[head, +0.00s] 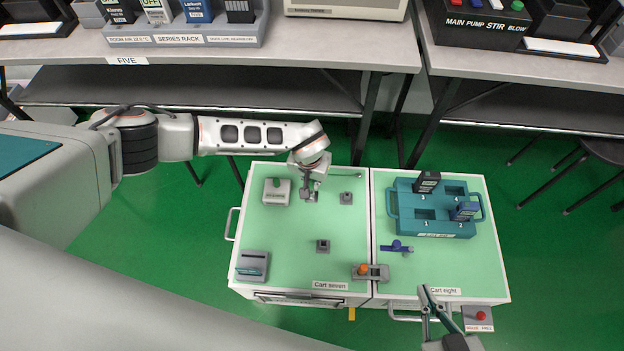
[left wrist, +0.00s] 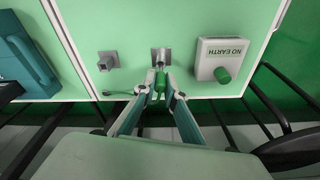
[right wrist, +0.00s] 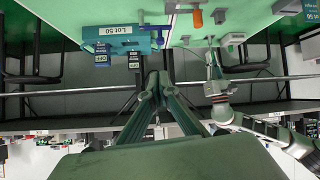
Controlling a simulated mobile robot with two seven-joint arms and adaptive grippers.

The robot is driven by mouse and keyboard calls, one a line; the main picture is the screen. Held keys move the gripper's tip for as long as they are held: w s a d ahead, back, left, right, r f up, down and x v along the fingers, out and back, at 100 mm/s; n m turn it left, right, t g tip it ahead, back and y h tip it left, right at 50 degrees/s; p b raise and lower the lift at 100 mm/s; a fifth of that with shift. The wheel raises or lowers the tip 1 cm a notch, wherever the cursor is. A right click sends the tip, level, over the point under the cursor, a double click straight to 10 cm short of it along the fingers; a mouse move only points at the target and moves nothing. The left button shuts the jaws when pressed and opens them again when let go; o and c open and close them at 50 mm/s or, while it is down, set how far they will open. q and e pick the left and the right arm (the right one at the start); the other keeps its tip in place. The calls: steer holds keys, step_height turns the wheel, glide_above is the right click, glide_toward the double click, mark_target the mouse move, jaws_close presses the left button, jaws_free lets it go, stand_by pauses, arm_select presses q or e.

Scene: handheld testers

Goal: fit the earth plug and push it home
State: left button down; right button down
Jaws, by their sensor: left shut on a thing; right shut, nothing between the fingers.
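My left gripper (head: 309,196) is over the left cart top, between a white box (head: 277,191) and a small grey block (head: 346,198). In the left wrist view, its fingers (left wrist: 159,84) are shut on a green plug (left wrist: 160,80). The plug is at a grey socket block (left wrist: 161,56); I cannot tell how deep it sits.
A teal crate (head: 405,236) holding dark testers stands on the right cart. A blue part (head: 397,247), an orange-knobbed grey part (head: 372,272), another grey block (head: 323,246) and a grey stand (head: 253,265) lie nearer the front. A bench (head: 330,50) stands behind.

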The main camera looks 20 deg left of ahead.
mark_target(312, 188)
arm_select(q)
steer(key=shift+f, duration=0.4)
steer(key=shift+f+b, duration=0.65)
steer(key=shift+f, duration=0.75)
steer(key=c, duration=2)
jaws_free()
